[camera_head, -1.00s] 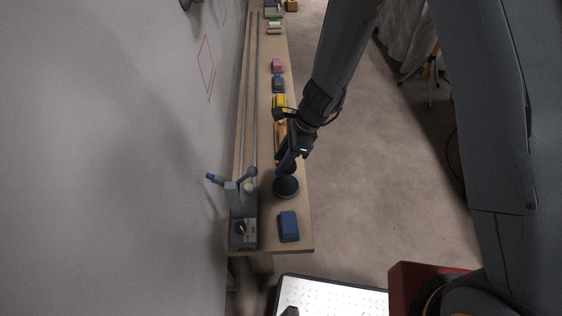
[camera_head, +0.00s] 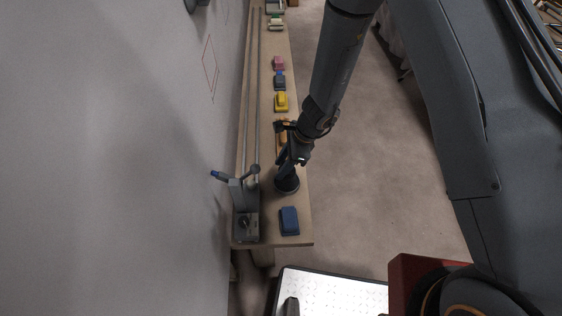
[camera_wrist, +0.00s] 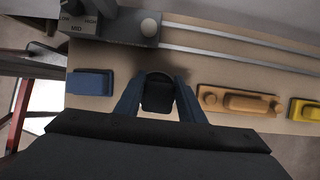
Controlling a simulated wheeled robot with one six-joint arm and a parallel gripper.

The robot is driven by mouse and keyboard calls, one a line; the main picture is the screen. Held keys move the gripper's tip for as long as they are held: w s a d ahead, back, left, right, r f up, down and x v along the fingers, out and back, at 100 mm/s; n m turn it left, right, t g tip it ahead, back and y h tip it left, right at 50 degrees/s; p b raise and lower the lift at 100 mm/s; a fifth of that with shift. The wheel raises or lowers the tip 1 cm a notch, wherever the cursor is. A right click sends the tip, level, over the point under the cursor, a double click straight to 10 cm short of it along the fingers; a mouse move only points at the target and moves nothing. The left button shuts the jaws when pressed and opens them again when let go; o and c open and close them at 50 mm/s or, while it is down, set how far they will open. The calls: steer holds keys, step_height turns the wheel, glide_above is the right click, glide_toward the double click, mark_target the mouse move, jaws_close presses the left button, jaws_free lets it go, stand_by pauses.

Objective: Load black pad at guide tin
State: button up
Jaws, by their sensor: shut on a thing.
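The black pad (camera_wrist: 158,97) sits between the two blue fingers of my gripper (camera_wrist: 158,108) in the wrist view, and my gripper is shut on it. The dark round guide tin (camera_head: 287,186) stands on the bench, directly under my gripper (camera_head: 289,168) in the head view. In the wrist view the tin's rim (camera_wrist: 157,74) shows just beyond the pad. The pad is at the tin, but my fingers hide its underside, so I cannot tell whether it touches the tin.
A blue block (camera_head: 290,221) lies near the bench end. A grey lever device (camera_head: 245,226) stands beside the wall, with two rails running away from it. An orange block (camera_wrist: 238,101) and a yellow block (camera_head: 281,102) lie farther along the bench (camera_head: 304,228).

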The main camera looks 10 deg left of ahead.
steer(key=shift+f+b, duration=1.7)
steer(key=shift+f, duration=0.7)
steer(key=shift+f+b, duration=0.55)
stand_by(0.5)
steer(key=shift+r, duration=0.1)
steer(key=shift+r+p, duration=2.9)
steer(key=shift+r, duration=0.6)
